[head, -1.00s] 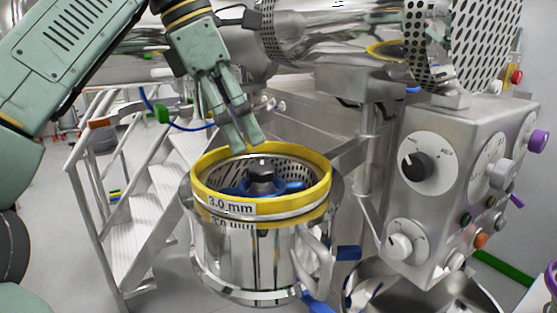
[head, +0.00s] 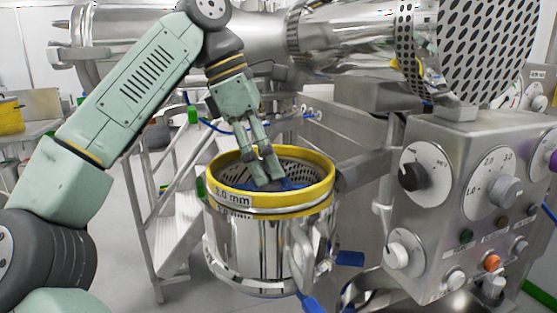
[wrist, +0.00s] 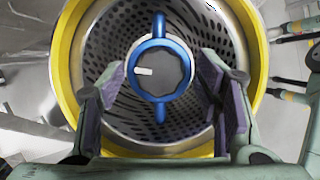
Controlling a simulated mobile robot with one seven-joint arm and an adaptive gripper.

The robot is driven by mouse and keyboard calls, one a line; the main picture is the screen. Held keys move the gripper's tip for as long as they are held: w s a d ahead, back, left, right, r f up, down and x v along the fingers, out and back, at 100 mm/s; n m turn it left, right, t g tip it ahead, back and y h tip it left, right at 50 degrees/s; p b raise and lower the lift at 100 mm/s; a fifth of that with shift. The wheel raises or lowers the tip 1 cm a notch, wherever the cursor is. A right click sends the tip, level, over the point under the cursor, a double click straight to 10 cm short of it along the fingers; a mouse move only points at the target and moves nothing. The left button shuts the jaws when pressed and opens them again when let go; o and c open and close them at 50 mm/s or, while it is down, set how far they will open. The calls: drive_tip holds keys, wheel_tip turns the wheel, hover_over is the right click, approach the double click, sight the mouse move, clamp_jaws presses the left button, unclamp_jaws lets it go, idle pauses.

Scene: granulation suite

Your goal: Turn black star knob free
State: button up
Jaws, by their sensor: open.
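The black star knob (wrist: 158,72) shows in the wrist view as a dark, many-lobed disc with a white mark. It sits inside a blue ring with blue bars (wrist: 158,113) above and below it. They are in the middle of a perforated metal basket with a yellow rim (wrist: 68,70), labelled 3.0 mm in the head view. My gripper (wrist: 165,88) is open, with one finger on each side of the knob and visible gaps between. In the head view my gripper (head: 267,182) reaches down inside the yellow rim and hides the knob.
A control panel (head: 450,240) with dials and buttons stands to the right. A metal support arm (head: 362,170) runs behind the basket's right side. White steps (head: 175,240) stand to the left, and a large steel drum (head: 350,38) hangs above.

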drive_tip(key=shift+f, duration=0.1)
drive_tip(key=shift+c, duration=0.5)
drive_tip(key=c, duration=1.1)
